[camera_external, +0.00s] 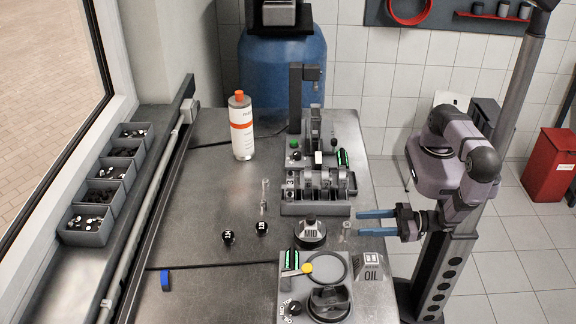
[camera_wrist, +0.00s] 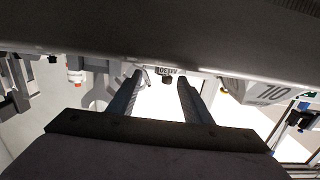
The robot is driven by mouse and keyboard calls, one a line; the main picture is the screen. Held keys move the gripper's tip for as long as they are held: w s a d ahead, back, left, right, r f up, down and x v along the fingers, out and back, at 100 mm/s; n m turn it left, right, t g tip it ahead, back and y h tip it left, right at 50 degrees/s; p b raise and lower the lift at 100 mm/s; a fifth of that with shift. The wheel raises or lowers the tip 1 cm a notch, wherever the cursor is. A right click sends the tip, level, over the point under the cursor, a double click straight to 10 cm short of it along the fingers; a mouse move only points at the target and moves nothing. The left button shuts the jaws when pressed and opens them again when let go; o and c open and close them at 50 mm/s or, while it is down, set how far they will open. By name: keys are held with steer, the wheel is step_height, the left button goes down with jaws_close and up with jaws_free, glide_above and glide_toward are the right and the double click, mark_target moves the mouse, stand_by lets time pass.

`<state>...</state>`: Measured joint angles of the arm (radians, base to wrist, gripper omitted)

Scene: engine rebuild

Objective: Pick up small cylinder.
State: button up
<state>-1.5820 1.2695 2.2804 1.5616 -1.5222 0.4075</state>
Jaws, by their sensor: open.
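A small clear, pale cylinder (camera_external: 346,231) stands on the metal bench, right of the black MID part. A taller, slim clear piece (camera_external: 264,196) stands upright further left. I cannot tell for sure which is the named cylinder. My gripper (camera_external: 359,223) reaches in from the right with two blue fingers spread apart and pointing left. Its tips are just right of the nearer small cylinder, with nothing visible between them. In the wrist view my gripper (camera_wrist: 160,80) also shows open; I cannot make out the cylinder there.
The black MID part (camera_external: 310,233) and the grey engine block (camera_external: 316,192) stand close to my fingertips. A grey tray (camera_external: 292,309) with parts lies in front. Two black knobs (camera_external: 228,238) and a white bottle (camera_external: 241,127) are further left. The bench's left middle is mostly clear.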

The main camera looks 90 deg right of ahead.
mark_target(347, 224)
steer(key=shift+w, duration=0.65)
steer(key=shift+f, duration=0.1)
steer(key=shift+w+a+f, duration=0.1)
steer(key=shift+w, duration=1.2)
steer(key=shift+w+a+f, duration=0.1)
steer(key=shift+w, duration=1.2)
steer(key=shift+c, duration=0.7)
jaws_close()
